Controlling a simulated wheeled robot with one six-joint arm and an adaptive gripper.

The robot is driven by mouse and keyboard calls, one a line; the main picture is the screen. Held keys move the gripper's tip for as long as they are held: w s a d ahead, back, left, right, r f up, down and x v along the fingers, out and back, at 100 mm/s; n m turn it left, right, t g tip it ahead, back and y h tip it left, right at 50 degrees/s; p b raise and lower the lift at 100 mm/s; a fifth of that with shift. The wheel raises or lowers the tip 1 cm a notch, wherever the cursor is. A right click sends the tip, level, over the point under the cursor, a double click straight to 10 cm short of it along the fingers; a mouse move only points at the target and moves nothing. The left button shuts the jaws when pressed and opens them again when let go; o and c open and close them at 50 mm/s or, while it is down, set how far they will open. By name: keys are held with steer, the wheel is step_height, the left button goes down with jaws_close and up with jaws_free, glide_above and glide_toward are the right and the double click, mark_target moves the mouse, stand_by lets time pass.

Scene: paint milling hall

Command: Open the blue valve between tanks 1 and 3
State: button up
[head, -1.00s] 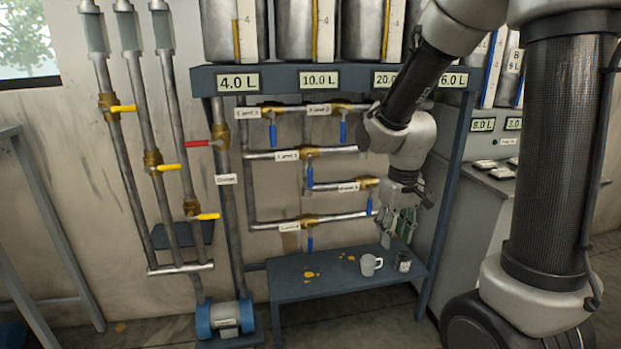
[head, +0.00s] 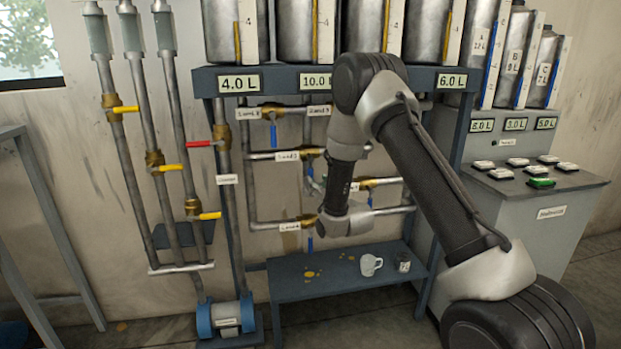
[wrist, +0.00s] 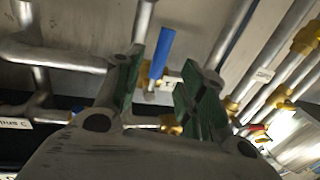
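The valve labelled 1 and 3 (head: 287,156) sits on the middle pipe in the head view. Its blue handle (head: 309,172) hangs down and is partly hard to see beside my arm. My gripper (head: 319,184) is close to this handle, largely hidden behind my own wrist. In the wrist view, my gripper (wrist: 158,88) is open, with green-padded fingers apart. A blue handle (wrist: 160,54) on a brass valve body (wrist: 149,77) shows in the gap between the fingers, beyond them. I cannot tell whether either finger touches it.
Another blue-handled valve (head: 273,134) is above left, and a lower valve labelled 1 and 4 (head: 289,226) is below. Yellow-handled valves (head: 168,168) and a red handle (head: 200,144) are on the left pipes. A mug (head: 371,265) stands on the low shelf (head: 300,290).

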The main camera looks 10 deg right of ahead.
mark_target(311, 172)
steer(key=w, duration=0.3)
steer(key=w+a, duration=0.1)
steer(key=w, duration=0.3)
steer(key=shift+w+a, duration=0.15)
steer(key=shift+a, duration=0.05)
jaws_close()
